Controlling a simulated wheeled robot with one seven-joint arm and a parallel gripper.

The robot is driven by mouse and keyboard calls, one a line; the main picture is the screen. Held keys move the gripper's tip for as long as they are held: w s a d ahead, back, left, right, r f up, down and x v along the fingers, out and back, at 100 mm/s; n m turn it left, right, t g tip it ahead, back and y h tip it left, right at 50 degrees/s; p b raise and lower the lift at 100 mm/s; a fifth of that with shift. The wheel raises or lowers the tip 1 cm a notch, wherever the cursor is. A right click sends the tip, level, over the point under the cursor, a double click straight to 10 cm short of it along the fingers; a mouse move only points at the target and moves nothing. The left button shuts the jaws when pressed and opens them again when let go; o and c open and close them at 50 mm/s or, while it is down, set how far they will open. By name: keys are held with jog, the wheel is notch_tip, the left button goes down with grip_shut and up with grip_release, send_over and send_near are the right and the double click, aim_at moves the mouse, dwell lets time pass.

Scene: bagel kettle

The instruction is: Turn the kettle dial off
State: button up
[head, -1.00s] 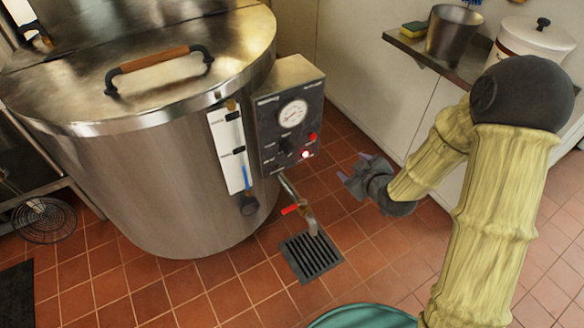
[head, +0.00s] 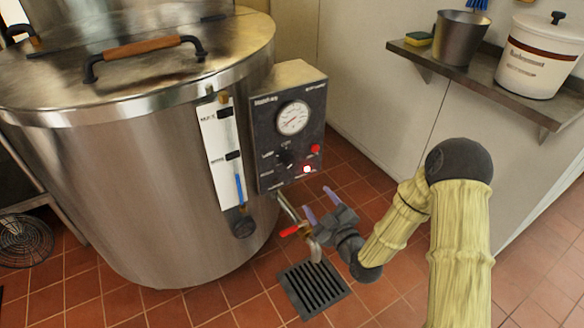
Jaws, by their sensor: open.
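The large steel kettle (head: 165,190) stands at the left with its lid down. A dark control box (head: 262,130) is fixed to its right side, with a round white gauge (head: 293,118) near the top. The black kettle dial (head: 287,158) sits below the gauge on the box face; its exact pointer direction is too small to tell. A red button (head: 316,149) and a lit red lamp (head: 307,169) are to its right. My gripper (head: 320,204) is open and empty, with its purple fingertips below and right of the dial, apart from the box.
A drain pipe with a red valve handle (head: 289,231) is just left of my gripper, above a floor grate (head: 313,287). A wall shelf (head: 480,80) at the right holds a metal bucket (head: 461,38) and a white tub (head: 538,58).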

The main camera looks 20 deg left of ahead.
aim_at(291, 164)
jog(key=shift+a, duration=0.1)
jog(key=b+x, duration=0.4)
jog(key=x, duration=1.3)
jog(key=shift+w+a+f, duration=0.1)
jog(key=shift+w, duration=0.05)
jog(key=c, duration=1)
jog(key=shift+o, duration=0.2)
